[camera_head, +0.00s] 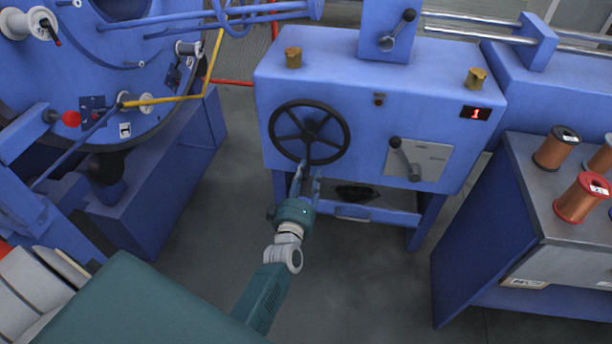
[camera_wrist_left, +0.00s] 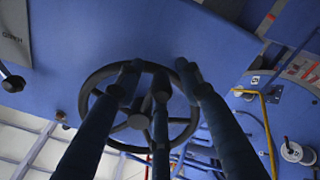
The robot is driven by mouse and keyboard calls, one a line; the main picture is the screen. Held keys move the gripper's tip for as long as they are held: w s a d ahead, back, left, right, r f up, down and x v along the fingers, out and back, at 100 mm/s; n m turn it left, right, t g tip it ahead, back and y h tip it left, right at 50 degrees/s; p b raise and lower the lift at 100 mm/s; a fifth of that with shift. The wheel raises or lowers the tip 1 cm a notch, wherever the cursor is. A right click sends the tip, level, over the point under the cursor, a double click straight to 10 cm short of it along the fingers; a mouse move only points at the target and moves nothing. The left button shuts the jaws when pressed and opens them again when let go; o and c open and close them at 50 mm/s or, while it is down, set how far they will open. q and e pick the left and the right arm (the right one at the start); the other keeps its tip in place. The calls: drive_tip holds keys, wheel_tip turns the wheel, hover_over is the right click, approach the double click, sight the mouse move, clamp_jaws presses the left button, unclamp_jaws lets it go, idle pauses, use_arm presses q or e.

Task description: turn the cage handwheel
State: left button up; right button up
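The black spoked handwheel (camera_head: 311,134) is mounted on the left part of the front of a blue machine box. My left gripper (camera_head: 307,170) is at the wheel's lower rim, its dark blue fingers pointing up toward it and standing apart. In the left wrist view, the handwheel (camera_wrist_left: 138,121) shows behind and between the spread fingers (camera_wrist_left: 158,72). The fingertips overlap the rim there; I cannot tell whether they touch it. Nothing is seen held between them. My right gripper is in neither view.
A crank lever (camera_head: 403,155) on a grey plate and a red digit display (camera_head: 475,113) are right of the wheel. A bench (camera_head: 535,190) with copper wire spools (camera_head: 580,199) stands at the right. A large blue round frame (camera_head: 90,75) stands at the left. Grey floor lies between.

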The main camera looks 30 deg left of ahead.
use_arm(q)
drive_tip(key=v, duration=1.2)
